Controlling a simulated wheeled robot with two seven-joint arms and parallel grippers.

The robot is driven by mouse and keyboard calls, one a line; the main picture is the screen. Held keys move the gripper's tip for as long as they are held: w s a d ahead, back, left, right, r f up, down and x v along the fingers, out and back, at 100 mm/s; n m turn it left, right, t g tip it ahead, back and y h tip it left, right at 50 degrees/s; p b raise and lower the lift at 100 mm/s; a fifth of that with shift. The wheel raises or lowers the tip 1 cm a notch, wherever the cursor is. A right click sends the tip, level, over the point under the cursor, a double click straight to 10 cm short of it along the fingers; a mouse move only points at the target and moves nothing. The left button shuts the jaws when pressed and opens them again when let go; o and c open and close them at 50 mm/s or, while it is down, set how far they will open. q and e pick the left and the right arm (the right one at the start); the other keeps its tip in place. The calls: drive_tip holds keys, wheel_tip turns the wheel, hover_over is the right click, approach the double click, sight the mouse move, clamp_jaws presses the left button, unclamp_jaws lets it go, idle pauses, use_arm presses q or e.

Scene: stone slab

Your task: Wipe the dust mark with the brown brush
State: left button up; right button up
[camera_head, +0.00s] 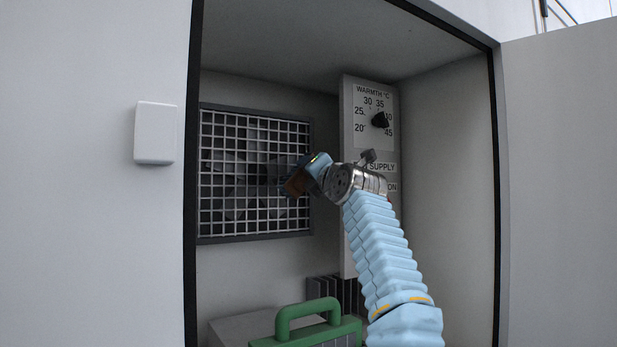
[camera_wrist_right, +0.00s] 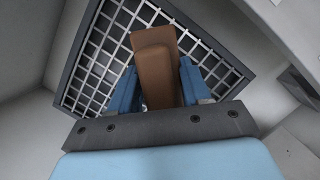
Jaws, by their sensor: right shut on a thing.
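The brown brush (camera_wrist_right: 155,65) is held between the two blue fingers of my right gripper (camera_wrist_right: 160,88) in the right wrist view. In the head view the brush (camera_head: 297,184) shows small and dark at the end of my right gripper (camera_head: 300,172), in front of the white grille (camera_head: 255,170). The brush's far end overlaps the grille in the picture; I cannot tell whether it touches. No dust mark can be made out on the grille or walls. My left gripper is not in view.
The grille covers a fan inside an open cabinet. To its right a panel (camera_head: 361,130) carries a dark warmth knob (camera_head: 380,120) and a switch (camera_head: 368,156). A green-handled case (camera_head: 306,313) stands below. The cabinet's dark frame edges bound the space left and right.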

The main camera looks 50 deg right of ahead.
drive_tip(key=s, duration=0.1)
drive_tip(key=s+a+b, duration=0.1)
drive_tip(key=s, duration=0.1)
idle(0.4)
idle(0.4)
